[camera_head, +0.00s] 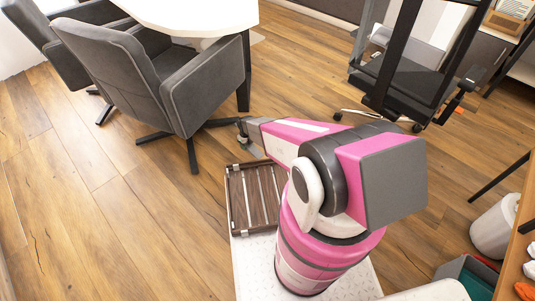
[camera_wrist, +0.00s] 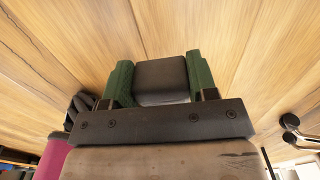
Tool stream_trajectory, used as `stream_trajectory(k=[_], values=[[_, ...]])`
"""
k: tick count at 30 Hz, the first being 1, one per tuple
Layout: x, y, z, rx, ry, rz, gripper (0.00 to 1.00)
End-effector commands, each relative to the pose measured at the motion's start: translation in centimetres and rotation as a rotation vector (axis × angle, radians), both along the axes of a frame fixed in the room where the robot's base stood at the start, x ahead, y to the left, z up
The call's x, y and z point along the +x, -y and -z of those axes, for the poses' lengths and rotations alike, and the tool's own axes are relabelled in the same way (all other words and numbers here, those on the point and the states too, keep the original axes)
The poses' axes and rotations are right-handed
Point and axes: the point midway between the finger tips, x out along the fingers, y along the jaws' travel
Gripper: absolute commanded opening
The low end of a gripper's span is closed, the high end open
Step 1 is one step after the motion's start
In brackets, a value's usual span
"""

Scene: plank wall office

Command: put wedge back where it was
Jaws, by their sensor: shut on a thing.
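The wedge (camera_wrist: 161,78) shows in the wrist view as a dark grey block with a rounded top edge. My gripper (camera_wrist: 158,64) has green fingers, one on each side of the wedge, and is shut on it. Wooden floor fills the view beyond the fingertips. In the head view my arm reaches away past the slatted tray, and my gripper (camera_head: 244,130) is small at its far end, close to the grey armchair and the table leg. The wedge cannot be made out clearly there. No marked spot for the wedge can be told.
Grey armchairs (camera_head: 150,75) stand by a white table (camera_head: 200,14) with a dark leg. A brown slatted tray (camera_head: 230,200) lies beside my column. A black-framed office chair (camera_head: 405,80) stands at the upper right. A light bin (camera_head: 493,228) is at right. Floor at left is clear.

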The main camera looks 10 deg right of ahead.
Motion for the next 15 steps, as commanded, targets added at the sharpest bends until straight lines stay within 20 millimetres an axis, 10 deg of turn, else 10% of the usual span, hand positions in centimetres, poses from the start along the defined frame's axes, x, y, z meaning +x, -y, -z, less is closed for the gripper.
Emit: stream_trajectory(k=[15], values=[[4.8, 7.5, 5.8, 0.000, 0.000, 0.011, 0.24]])
